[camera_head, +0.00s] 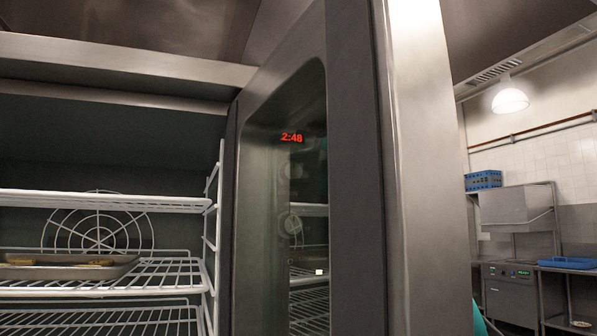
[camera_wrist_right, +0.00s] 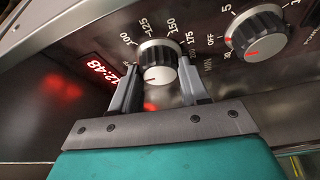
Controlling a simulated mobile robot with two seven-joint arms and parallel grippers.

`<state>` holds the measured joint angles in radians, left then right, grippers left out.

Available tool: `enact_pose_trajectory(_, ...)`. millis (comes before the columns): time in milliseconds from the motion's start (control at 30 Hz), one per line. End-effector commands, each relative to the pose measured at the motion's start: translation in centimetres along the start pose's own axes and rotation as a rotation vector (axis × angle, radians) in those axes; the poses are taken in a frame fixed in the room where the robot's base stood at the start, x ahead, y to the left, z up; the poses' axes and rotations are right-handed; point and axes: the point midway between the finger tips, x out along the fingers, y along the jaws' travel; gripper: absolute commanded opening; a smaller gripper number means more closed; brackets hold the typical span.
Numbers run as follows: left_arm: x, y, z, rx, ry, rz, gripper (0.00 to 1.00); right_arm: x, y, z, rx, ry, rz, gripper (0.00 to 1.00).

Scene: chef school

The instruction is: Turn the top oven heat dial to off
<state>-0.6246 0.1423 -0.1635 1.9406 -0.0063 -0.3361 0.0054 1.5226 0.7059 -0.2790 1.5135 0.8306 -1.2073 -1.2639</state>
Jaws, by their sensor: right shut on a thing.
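The heat dial (camera_wrist_right: 158,58) shows in the right wrist view, a black-and-silver knob on the oven's metal control panel. Numbers such as 100, 125, 150 and 175 are printed around it. My right gripper (camera_wrist_right: 157,68) is shut on this dial, one finger on each side. The scale below the dial is partly hidden by the fingers. The oven (camera_head: 352,180) fills much of the head view, but its dials do not show there. My left gripper is in neither view.
A second dial (camera_wrist_right: 258,36), marked OFF, 5 and 30, sits close to the right of my fingers. A red clock display (camera_wrist_right: 104,77) is at left. The oven interior holds wire racks (camera_head: 110,203) and a tray (camera_head: 70,268). Blue crates and a dishwasher stand far right.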

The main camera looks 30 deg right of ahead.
Motion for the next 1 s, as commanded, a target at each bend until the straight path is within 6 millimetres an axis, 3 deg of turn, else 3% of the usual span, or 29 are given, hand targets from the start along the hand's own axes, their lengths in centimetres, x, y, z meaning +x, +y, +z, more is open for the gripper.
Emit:
enact_pose_trajectory(67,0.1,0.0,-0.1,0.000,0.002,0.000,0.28,0.0,-0.1,0.0,-0.001,0.000,-0.003,0.14)
enact_pose_trajectory(100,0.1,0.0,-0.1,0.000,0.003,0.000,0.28,0.0,-0.1,0.0,-0.001,0.000,-0.003,0.49)
enact_pose_trajectory(333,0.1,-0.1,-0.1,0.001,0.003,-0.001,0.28,0.0,-0.1,0.0,0.000,0.000,-0.001,0.70)
enact_pose_trajectory(667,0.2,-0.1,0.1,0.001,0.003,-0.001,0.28,-0.6,-0.1,0.0,0.000,0.000,0.002,0.70)
enact_pose_trajectory(767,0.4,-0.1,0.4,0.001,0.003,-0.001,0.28,-2.0,-0.1,0.1,-0.002,-0.002,0.003,0.70)
enact_pose_trajectory(1000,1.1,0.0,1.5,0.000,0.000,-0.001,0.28,-7.3,-0.2,0.1,-0.002,-0.003,0.004,0.70)
